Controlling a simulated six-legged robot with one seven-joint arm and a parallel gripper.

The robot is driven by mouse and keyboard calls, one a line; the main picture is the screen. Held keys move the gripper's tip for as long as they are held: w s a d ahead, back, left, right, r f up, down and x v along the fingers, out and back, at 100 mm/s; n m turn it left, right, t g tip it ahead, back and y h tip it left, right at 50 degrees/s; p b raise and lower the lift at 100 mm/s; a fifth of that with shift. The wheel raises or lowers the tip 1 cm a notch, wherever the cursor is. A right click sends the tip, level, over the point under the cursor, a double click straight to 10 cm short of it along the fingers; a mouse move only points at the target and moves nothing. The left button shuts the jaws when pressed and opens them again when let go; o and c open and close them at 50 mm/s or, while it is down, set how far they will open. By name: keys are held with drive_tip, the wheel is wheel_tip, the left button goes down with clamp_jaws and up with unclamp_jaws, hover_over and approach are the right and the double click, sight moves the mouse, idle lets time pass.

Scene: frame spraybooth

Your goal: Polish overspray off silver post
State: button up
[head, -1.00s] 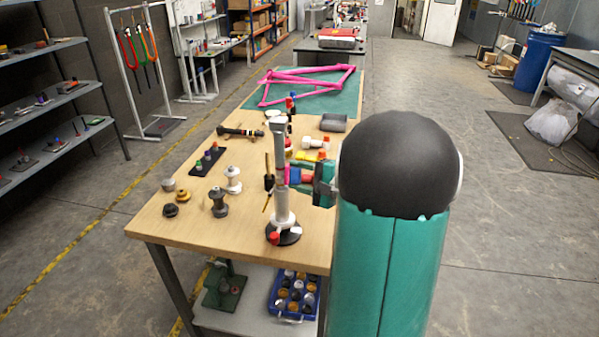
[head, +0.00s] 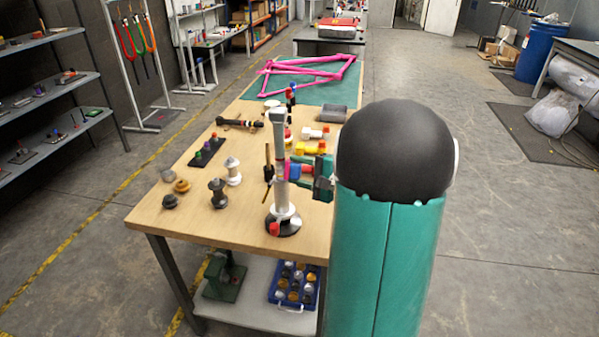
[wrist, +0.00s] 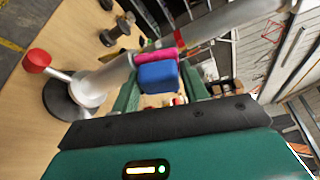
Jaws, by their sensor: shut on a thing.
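The silver post (head: 280,165) stands upright on a round black base near the table's front edge, and crosses the wrist view (wrist: 112,73) diagonally. My gripper (head: 307,177) is at the post's right side, at mid height. It is shut on a blue block with a pink pad (wrist: 158,76); the green fingers show on both sides of the block in the wrist view. The pink face (wrist: 154,56) is turned to the post and appears to touch it. Any overspray behind the pad is hidden.
A thin upright stick with a dark holder (head: 268,165) is just left of the post. Grey and white spools (head: 218,193) and a black rack (head: 206,152) stand further left. Yellow and white bottles (head: 310,149) lie behind my gripper. The pink frame (head: 305,70) lies at the back.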

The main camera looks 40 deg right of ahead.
drive_tip(key=shift+s+r, duration=0.1)
drive_tip(key=shift+r, duration=2.6)
drive_tip(key=shift+s+d, duration=0.1)
drive_tip(key=shift+s+d, duration=0.9)
drive_tip(key=shift+s, duration=0.25)
drive_tip(key=shift+s+d, duration=0.85)
drive_tip(key=shift+s, duration=0.3)
drive_tip(key=shift+s+d, duration=0.95)
drive_tip(key=shift+s, duration=0.25)
drive_tip(key=w+a, duration=0.4)
drive_tip(key=w, duration=0.1)
drive_tip(key=shift+w+a, duration=0.3)
drive_tip(key=shift+w, duration=0.1)
